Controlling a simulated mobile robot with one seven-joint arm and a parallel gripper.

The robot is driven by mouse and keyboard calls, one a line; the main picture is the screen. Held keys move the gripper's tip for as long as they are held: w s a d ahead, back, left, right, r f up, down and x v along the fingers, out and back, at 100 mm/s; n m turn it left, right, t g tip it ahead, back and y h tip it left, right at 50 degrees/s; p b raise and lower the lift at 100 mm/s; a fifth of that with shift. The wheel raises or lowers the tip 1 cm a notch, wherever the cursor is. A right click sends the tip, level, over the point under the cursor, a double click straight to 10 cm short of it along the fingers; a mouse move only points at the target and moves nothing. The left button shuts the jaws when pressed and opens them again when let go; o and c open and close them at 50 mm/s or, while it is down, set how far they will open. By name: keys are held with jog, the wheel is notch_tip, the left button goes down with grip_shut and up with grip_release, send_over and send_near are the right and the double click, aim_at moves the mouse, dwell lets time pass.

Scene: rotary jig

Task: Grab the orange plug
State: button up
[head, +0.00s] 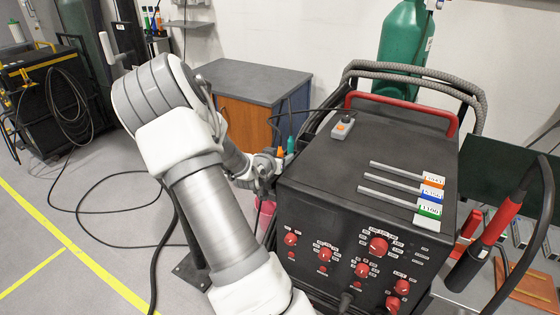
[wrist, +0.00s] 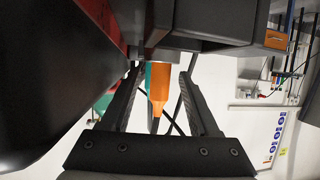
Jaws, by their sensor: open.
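The orange plug (wrist: 160,82) shows in the wrist view as a tapered orange piece below a dark ledge. It appears between the two black fingers of my gripper (wrist: 161,72), which are open, with a visible gap on each side. A teal plug (wrist: 148,76) is right beside it on the left and partly hidden by it. In the head view the orange plug (head: 280,152) is a small spot beside the teal plug (head: 290,145), at the left side of the black machine. My gripper (head: 272,163) is there too, and its fingers are hard to make out.
The black welding machine (head: 350,190) with red knobs stands right of my gripper. Labelled rods (head: 405,187) and a grey remote (head: 342,127) lie on its top. A grey-topped cabinet (head: 250,82) stands behind. A black cable (head: 85,195) runs over the floor at left.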

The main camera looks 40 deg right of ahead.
grip_shut()
dwell(0.3)
jog(key=shift+r, duration=0.1)
